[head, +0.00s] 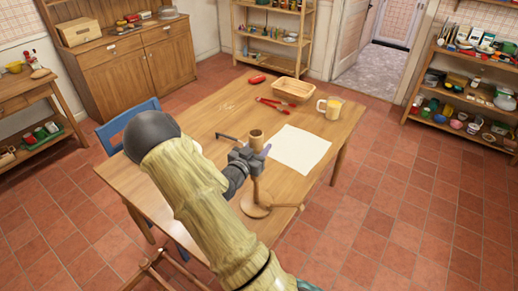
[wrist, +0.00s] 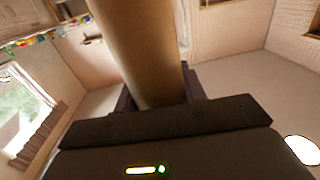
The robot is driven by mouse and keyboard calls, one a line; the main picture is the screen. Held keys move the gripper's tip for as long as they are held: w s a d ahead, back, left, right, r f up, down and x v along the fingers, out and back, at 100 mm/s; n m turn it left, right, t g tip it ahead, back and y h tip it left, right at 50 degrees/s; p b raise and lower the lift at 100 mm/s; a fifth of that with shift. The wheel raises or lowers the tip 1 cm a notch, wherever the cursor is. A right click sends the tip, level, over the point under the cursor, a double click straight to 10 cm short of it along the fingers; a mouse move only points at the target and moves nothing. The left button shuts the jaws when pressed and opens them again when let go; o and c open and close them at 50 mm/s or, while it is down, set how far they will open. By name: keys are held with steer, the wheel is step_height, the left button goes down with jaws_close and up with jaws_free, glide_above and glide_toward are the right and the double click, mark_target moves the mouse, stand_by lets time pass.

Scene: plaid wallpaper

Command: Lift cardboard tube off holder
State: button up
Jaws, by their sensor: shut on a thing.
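The cardboard tube (head: 257,137) is a short brown cylinder, upright between the fingers of my gripper (head: 250,157) in the head view. In the wrist view the tube (wrist: 145,50) runs up from between the dark fingers of my gripper (wrist: 158,100), which are shut on it. The wooden holder (head: 256,206) stands near the table's front edge, with a round base and an arm reaching right. The tube is above the holder's base. My gripper hides its lower part, so I cannot tell whether it still touches the holder's post.
A white paper sheet (head: 299,149) lies right of my gripper on the wooden table (head: 215,120). Farther back are red-handled pliers (head: 274,104), a wicker basket (head: 292,90), a mug (head: 330,107) and a red object (head: 256,80). A blue chair (head: 125,121) stands at the left edge.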

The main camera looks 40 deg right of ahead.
mark_target(259, 135)
steer(key=shift+r+p, duration=1.6)
steer(key=shift+r, duration=1.05)
steer(key=shift+a+f, duration=0.1)
steer(key=shift+f, duration=0.05)
